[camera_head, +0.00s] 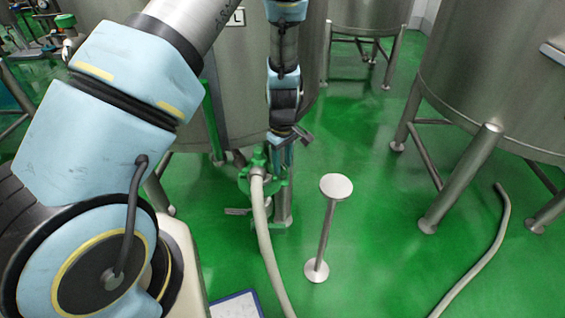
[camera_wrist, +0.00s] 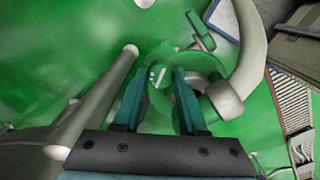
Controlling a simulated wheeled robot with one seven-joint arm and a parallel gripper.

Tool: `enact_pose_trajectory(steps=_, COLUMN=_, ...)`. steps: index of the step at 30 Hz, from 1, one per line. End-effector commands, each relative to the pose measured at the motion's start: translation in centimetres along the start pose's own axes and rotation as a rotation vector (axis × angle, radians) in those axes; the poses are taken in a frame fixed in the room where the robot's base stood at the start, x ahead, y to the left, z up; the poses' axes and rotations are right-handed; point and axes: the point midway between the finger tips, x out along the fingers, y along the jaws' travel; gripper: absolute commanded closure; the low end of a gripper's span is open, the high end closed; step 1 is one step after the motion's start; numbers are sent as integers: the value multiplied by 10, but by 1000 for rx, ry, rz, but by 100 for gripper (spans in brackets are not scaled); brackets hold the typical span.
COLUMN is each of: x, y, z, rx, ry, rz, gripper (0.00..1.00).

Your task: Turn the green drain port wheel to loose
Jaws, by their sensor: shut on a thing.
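The green drain port wheel (camera_wrist: 208,68) is in the middle of the wrist view, under and around the fingertips. In the head view the green drain port (camera_head: 271,178) sits low at the front of a steel tank, partly hidden by my arm and the hose. My gripper (camera_wrist: 160,80) points at the wheel, with its two teal fingers apart and part of the green wheel between them. It is shut on the wheel. In the head view my gripper (camera_head: 283,152) is just above the drain port, its fingertips hard to make out.
A pale hose (camera_head: 262,225) runs from the drain port toward the front. A steel stand with a round top (camera_head: 336,186) stands to the right. Another hose (camera_head: 480,262) lies on the floor beside the right tank (camera_head: 500,80).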

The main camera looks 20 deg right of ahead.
Motion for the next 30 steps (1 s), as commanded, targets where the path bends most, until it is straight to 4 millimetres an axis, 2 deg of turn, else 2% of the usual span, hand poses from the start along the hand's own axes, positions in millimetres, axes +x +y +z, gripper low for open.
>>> enact_pose_trajectory(steps=6, x=0, y=0, z=0, rx=-2, ry=1, rz=1, gripper=100)
enact_pose_trajectory(steps=7, x=0, y=0, z=0, rx=-2, ry=1, rz=1, gripper=56)
enact_pose_trajectory(steps=14, x=0, y=0, z=0, rx=-1, ry=0, rz=1, gripper=30)
enact_pose_trajectory(steps=23, x=-2, y=0, z=0, rx=0, ry=1, rz=1, gripper=29)
enact_pose_trajectory(steps=26, x=-12, y=1, z=0, rx=2, ry=1, rz=2, gripper=29)
enact_pose_trajectory(steps=30, x=-36, y=2, z=0, rx=0, ry=2, rz=5, gripper=29)
